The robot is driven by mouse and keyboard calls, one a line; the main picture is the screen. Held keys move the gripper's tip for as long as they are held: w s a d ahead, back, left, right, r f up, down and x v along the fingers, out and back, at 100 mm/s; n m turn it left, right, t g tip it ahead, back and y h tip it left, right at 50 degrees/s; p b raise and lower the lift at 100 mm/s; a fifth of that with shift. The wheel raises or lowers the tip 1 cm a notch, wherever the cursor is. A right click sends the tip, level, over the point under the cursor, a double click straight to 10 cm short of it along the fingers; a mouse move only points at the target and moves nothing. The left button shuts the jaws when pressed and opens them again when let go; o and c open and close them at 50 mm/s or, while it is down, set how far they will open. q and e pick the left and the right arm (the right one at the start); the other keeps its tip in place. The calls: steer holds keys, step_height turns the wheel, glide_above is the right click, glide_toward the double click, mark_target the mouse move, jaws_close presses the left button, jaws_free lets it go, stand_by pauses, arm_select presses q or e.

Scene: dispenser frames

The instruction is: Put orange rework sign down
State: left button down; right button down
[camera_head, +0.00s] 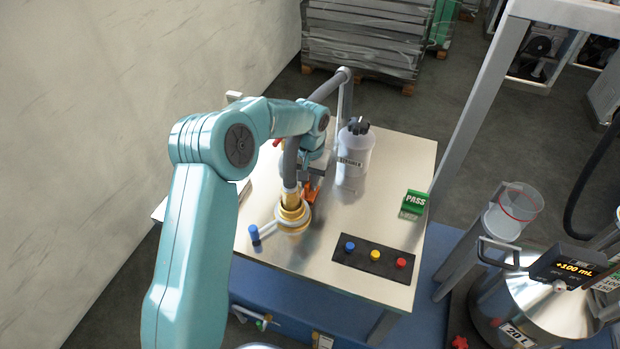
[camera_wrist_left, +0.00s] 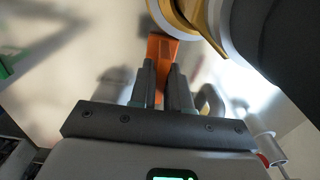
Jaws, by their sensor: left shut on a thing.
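The orange rework sign (camera_head: 313,191) is at the table top behind the brass-coloured dispenser nozzle, partly hidden by the nozzle and my arm. In the left wrist view the orange sign (camera_wrist_left: 162,52) sits between the fingertips of my left gripper (camera_wrist_left: 163,85), which is shut on it. In the head view my left gripper (camera_head: 310,176) is mostly hidden behind the dispenser pipe. I cannot tell whether the sign touches the table. My right gripper is not in view.
The nozzle (camera_head: 292,213) is close to the sign. A green PASS sign (camera_head: 414,204) stands at the table's right edge. A button panel (camera_head: 375,257) lies at the front. The table (camera_head: 395,165) is clear right of the bottle.

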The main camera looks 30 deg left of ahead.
arm_select(q)
steer(key=shift+f, duration=0.2)
steer(key=c, duration=1.1)
jaws_free()
